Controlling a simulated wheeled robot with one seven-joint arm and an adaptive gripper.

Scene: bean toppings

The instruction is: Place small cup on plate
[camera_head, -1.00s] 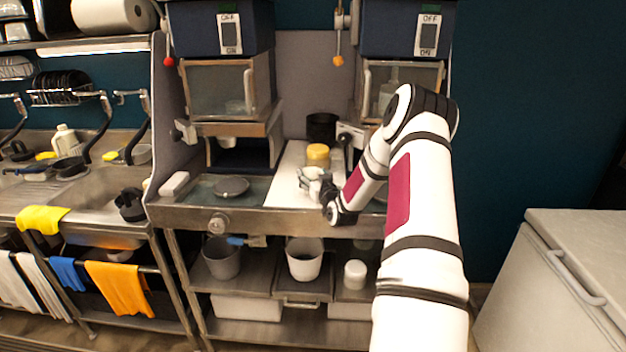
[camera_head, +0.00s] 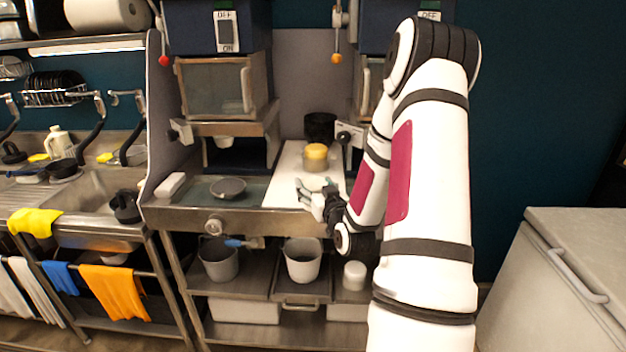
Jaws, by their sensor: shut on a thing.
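A small pale cup (camera_head: 316,183) shows at my gripper (camera_head: 306,193), over the white board on the counter. My gripper is shut on it; the fingers hide part of the cup, and I cannot tell whether it touches the board. A dark round plate (camera_head: 228,188) lies to the left on the sunken grey tray, apart from the gripper, with nothing clearly seen on it.
A container with a yellow top (camera_head: 316,153) stands on the white board (camera_head: 285,190) behind my gripper. A black pot (camera_head: 320,126) is farther back. A dispenser (camera_head: 222,85) overhangs the plate from behind. A white block (camera_head: 171,185) lies left of the plate.

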